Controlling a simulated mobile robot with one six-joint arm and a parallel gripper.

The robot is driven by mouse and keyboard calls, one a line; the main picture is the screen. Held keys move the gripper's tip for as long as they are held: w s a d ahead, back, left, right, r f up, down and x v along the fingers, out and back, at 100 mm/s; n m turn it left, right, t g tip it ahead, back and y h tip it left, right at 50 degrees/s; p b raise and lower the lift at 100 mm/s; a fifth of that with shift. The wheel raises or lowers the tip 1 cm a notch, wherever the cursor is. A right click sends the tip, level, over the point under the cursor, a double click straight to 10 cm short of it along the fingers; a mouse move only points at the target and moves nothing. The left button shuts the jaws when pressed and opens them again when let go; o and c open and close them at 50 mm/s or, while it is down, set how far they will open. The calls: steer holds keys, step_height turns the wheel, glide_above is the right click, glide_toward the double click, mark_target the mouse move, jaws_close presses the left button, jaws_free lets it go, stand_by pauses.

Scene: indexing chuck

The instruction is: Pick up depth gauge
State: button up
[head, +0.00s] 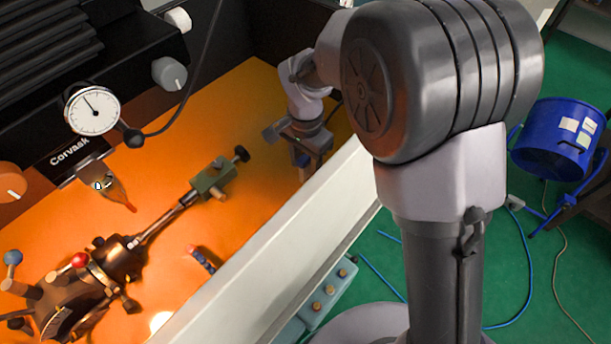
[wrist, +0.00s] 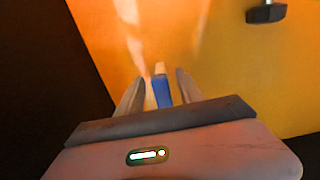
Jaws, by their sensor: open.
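My gripper (head: 303,165) is at the back right of the orange surface, beside the pale wall, pointing down. In the wrist view my gripper (wrist: 160,88) is open, with one finger on each side of a slim blue piece with a tan end (wrist: 161,90). A bit of blue (head: 302,159) also shows at the gripper in the head view. I cannot tell whether the fingers touch this piece, or whether it is the depth gauge. A round white-faced dial (head: 92,109) hangs at the left, far from my gripper.
A dark chuck fixture (head: 80,285) with coloured knobs lies at lower left. A rod runs from it to a green block (head: 213,179) with a black knob, left of my gripper. A small blue-and-red item (head: 202,259) lies near the pale wall (head: 270,235). Orange surface between is clear.

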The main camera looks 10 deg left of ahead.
mark_target(305, 171)
steer(key=f, duration=0.2)
steer(key=f+b, duration=0.1)
steer(key=f, duration=0.1)
steer(key=shift+w+a, duration=0.1)
steer(key=shift+w, duration=0.15)
steer(key=shift+r, duration=0.2)
steer(key=shift+c, duration=1.1)
jaws_close()
